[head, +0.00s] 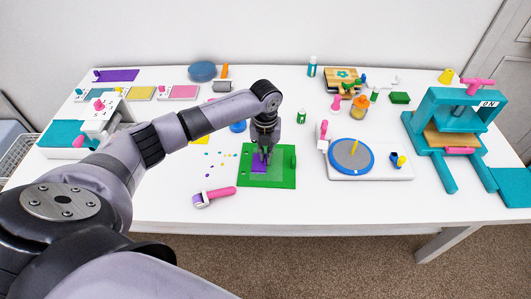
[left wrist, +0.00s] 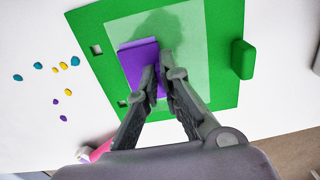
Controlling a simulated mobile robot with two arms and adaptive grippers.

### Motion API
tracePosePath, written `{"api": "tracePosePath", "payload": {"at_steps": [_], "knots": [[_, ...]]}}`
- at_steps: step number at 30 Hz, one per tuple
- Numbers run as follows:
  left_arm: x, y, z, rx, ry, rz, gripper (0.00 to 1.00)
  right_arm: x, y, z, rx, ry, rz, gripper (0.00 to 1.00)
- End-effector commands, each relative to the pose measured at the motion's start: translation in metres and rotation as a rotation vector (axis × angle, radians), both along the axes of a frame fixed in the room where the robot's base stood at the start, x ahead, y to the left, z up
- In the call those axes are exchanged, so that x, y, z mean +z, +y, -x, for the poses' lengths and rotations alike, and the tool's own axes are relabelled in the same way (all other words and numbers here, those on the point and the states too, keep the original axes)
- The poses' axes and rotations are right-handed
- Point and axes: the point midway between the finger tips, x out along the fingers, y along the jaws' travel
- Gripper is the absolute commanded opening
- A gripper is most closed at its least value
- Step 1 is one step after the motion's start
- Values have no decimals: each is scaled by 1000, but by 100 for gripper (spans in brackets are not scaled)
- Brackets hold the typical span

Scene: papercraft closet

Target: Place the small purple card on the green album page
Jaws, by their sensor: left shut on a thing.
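The green album page (head: 283,178) lies flat on the white table in front of me, with a paler green panel in its middle. The page also fills much of the left wrist view (left wrist: 222,60). The small purple card (left wrist: 140,66) is over the left part of the pale panel, and it shows in the head view (head: 258,165). My left gripper (head: 265,156) is over the page, shut on the purple card at its near edge. Whether the card touches the page I cannot tell. The fingers (left wrist: 160,75) hide part of the card. My right gripper is not in view.
A pink-handled tool (head: 214,196) lies left of the page, with several small coloured bits beside it. A blue turntable (head: 351,157) stands to the right, and a teal press (head: 455,135) further right. The table's front strip is clear.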

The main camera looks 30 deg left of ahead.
Motion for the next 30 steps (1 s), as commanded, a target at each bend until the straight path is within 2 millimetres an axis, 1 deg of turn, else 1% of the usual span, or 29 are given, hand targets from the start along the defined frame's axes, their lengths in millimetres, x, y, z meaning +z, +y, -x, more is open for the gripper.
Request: {"api": "tracePosePath", "payload": {"at_steps": [5, 6, 14, 23, 26, 29, 30], "knots": [[-3, 0, 0, 0, 1, 0, 0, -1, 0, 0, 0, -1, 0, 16], [-3, 0, 0, 0, 0, 0, 8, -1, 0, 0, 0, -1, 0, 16], [-3, 0, 0, 0, 0, 0, 25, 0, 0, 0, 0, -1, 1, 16], [-2, 0, 0, 0, 0, 0, 26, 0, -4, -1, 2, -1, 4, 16], [5, 0, -1, 0, -3, 1, 26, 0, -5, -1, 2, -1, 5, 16], [19, 0, -1, 0, -4, 1, 26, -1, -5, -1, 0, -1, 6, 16], [27, 0, -1, 0, -5, 1, 26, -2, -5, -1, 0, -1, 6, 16]]}}
